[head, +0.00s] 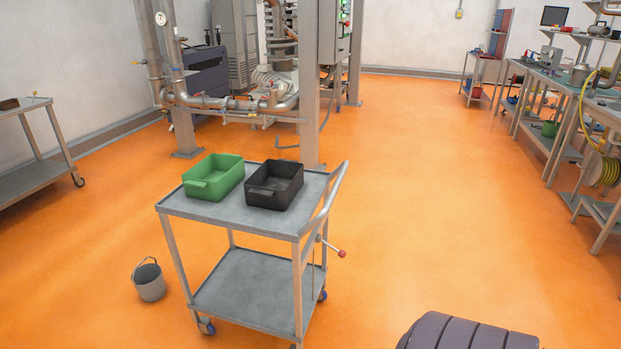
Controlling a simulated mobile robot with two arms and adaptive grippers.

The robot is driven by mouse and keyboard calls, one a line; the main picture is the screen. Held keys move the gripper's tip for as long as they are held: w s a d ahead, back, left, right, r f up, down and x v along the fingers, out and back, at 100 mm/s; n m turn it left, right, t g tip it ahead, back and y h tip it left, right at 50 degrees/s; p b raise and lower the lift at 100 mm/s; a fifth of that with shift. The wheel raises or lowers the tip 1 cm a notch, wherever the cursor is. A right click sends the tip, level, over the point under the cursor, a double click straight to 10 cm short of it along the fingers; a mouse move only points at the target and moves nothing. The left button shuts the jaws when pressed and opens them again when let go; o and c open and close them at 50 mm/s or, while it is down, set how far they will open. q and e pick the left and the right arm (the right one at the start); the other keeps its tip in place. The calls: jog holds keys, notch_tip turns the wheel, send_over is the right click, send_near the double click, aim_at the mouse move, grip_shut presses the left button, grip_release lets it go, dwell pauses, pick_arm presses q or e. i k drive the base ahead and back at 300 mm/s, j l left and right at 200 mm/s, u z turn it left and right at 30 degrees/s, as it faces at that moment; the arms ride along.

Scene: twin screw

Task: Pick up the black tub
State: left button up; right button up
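The black tub (273,193) stands upright on the top shelf of a grey metal cart (247,222). It is an open rectangular bin with a handle lip on its near side, and it looks empty. A green tub (213,178) of like shape stands just to its left on the same shelf. Neither of my grippers shows in the head view.
The cart has a push handle (324,207) on its right side and a lower shelf (255,288). A grey bucket (149,281) stands on the floor to its left. Pipework and a steel post (310,90) rise behind. Orange floor (420,210) is clear to the right.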

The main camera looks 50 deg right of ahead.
aim_at(277, 184)
jog(key=z, duration=1.3)
